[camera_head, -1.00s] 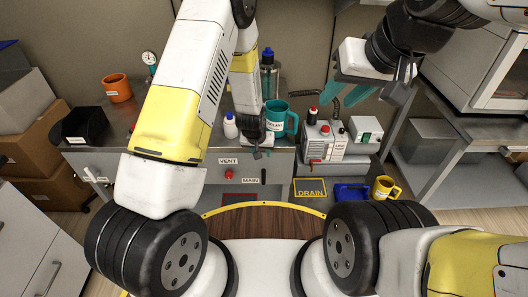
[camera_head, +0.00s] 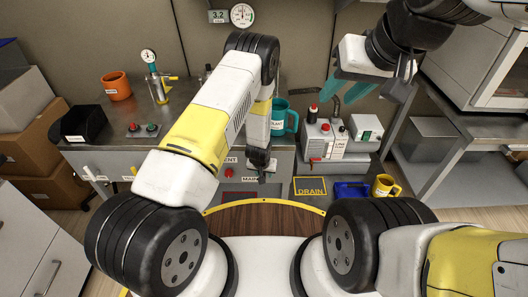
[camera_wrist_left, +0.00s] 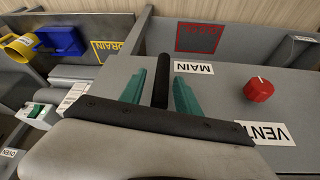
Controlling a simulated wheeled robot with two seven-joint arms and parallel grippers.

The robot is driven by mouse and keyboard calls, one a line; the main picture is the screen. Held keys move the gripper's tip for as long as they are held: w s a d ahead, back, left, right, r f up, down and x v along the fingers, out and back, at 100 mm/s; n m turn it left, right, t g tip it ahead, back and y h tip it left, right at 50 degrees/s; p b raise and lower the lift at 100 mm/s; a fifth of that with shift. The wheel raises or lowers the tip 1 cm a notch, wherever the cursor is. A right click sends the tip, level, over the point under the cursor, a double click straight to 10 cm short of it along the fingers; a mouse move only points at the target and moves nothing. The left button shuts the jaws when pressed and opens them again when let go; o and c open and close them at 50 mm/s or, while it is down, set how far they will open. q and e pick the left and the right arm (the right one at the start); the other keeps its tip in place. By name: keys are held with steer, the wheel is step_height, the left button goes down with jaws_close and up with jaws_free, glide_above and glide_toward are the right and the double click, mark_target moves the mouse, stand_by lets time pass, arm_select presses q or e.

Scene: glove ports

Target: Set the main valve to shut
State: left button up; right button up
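The main valve shows in the left wrist view as a black bar handle (camera_wrist_left: 161,80) on the grey panel, beside the MAIN label (camera_wrist_left: 193,67). My left gripper (camera_wrist_left: 160,92) has its two teal fingers apart, one on each side of the handle, with a narrow gap visible on both sides. In the head view my left gripper (camera_head: 261,166) is at the panel front, mostly covering the valve and part of its label. My right gripper (camera_head: 346,95) is open and empty, raised high at the right, away from the panel.
A red vent knob (camera_wrist_left: 258,89) sits close beside the main valve, near the VENT label (camera_wrist_left: 265,133). A teal mug (camera_head: 281,119) stands on the bench behind my left gripper. A DRAIN sign (camera_head: 310,187), a blue tray (camera_head: 352,191) and a yellow mug (camera_head: 384,187) are to the right.

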arm_select(q)
steer(key=shift+c, duration=0.5)
jaws_close()
stand_by(1.0)
